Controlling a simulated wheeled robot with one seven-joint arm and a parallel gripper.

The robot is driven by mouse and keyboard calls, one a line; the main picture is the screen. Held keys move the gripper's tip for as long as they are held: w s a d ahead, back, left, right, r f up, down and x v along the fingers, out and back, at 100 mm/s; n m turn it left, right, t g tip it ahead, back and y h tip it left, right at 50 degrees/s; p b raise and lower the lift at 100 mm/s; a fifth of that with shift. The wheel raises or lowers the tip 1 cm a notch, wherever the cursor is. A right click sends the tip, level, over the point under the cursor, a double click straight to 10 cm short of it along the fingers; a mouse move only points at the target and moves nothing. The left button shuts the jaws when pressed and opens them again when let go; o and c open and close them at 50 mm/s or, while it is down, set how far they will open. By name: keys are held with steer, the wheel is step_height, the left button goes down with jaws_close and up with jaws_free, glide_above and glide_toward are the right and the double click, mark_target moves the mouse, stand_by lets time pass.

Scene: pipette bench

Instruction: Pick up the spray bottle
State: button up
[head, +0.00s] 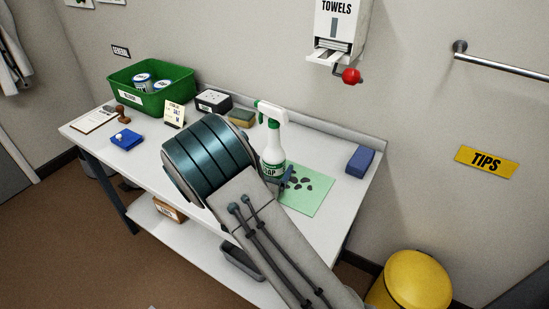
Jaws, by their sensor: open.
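The spray bottle (272,145) stands upright on the white bench. It has a white body, a green and white trigger head and a green label ending in "AP". My arm crosses in front of it and hides its lower left part. A small dark blue-grey part of my gripper (286,178) shows close by the right side of the bottle's base. The rest of my gripper is hidden behind my arm. My gripper is open, and I cannot tell whether it touches the bottle.
A green mat (313,197) with dark spots lies right of the bottle. A blue block (360,162) is at the right end. A sponge (241,117), black box (213,101), small sign (174,113) and green bin (181,92) stand behind and left. A yellow bin (416,282) is on the floor.

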steer(key=x, duration=0.4)
steer(key=shift+w+r, duration=0.15)
steer(key=shift+r, duration=0.1)
steer(key=c, duration=1.6)
steer(key=shift+r, duration=0.1)
steer(key=shift+c, duration=0.2)
